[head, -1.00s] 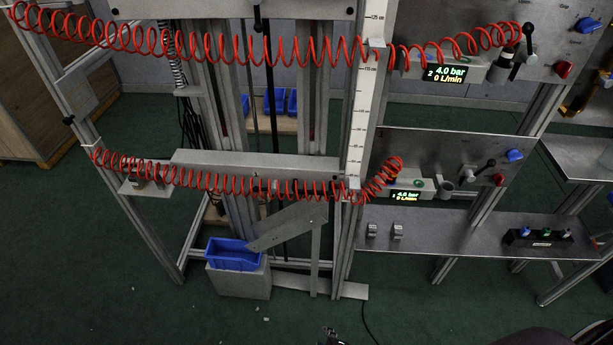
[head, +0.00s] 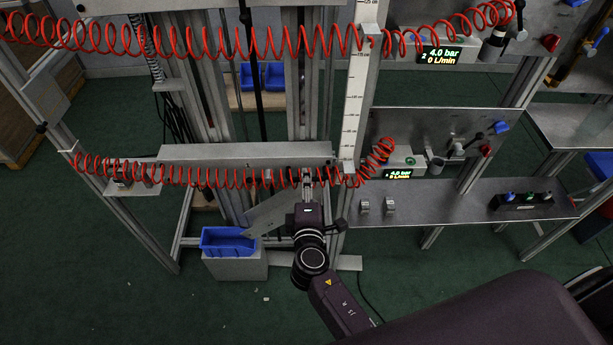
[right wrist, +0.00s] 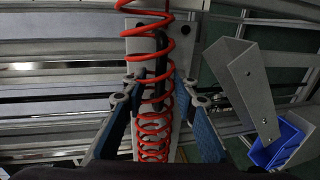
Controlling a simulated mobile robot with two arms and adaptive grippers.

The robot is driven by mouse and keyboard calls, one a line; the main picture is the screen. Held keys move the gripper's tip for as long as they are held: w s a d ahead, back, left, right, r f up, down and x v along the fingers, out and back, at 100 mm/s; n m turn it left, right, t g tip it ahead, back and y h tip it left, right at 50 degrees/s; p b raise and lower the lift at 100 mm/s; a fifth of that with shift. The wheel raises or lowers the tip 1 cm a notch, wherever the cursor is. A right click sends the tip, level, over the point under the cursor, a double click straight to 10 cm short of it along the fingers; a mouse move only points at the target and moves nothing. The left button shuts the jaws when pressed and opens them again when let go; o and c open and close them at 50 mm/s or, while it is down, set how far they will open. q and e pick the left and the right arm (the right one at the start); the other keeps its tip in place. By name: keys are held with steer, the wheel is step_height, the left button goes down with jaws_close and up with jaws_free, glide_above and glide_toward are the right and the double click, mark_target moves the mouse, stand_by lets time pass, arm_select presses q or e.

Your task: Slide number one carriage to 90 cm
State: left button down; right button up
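The lower carriage (head: 245,155) is a long grey horizontal beam on the upright frame, with a red coiled hose (head: 215,175) along its front. Which carriage is number one is not clearly marked here. A vertical white scale (head: 355,90) stands at the right, with a small grey block (head: 347,168) on it at the lower carriage's height; the figures there are too small to read. My right gripper (head: 307,178) is at the beam's right part. In the right wrist view its blue-padded fingers (right wrist: 161,98) are apart, either side of the hose and a dark upright bar (right wrist: 161,62). My left gripper is not in view.
An upper red hose (head: 200,40) crosses above. A grey chute (head: 275,212) slopes toward a blue bin (head: 228,242), which also shows in the right wrist view (right wrist: 275,145). A shelf (head: 450,200) with fittings is at the right. Green floor is free in front.

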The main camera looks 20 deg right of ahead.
steer(key=shift+x, duration=0.9)
steer(key=shift+c, duration=0.4)
jaws_close()
